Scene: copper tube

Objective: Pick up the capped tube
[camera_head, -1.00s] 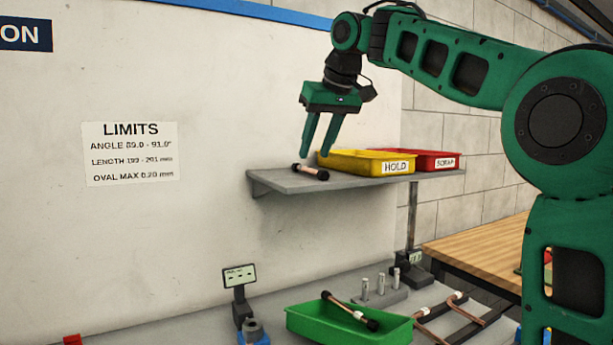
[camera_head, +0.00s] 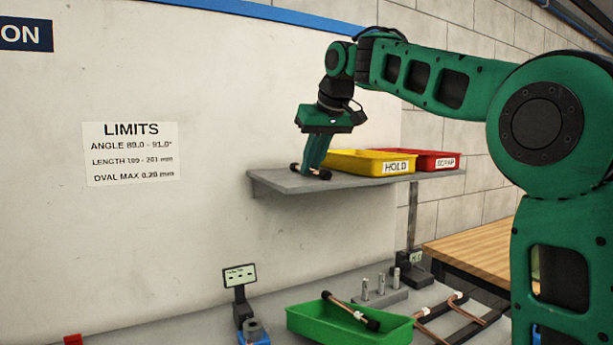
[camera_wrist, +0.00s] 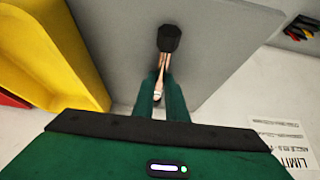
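The capped tube (camera_head: 321,174), a short copper tube with black end caps, lies on the grey wall shelf (camera_head: 283,183) near its left end. In the wrist view the tube (camera_wrist: 165,65) runs away from me, one black cap beyond the fingertips and the other end lower between the fingers. My gripper (camera_head: 314,166) points down over its middle. Its two green fingers (camera_wrist: 163,80) are close together, one on each side of the tube, and appear shut on it. The fingers hide the tube's middle in the head view. The tube still appears to rest on the shelf.
A yellow HOLD bin (camera_head: 368,163) stands just right of the tube, with a red SCRAP bin (camera_head: 437,161) beyond. Below, a green tray (camera_head: 340,326) holds another capped tube (camera_head: 350,311). Bent copper tubes (camera_head: 455,313) lie right of it. The wall is close behind the shelf.

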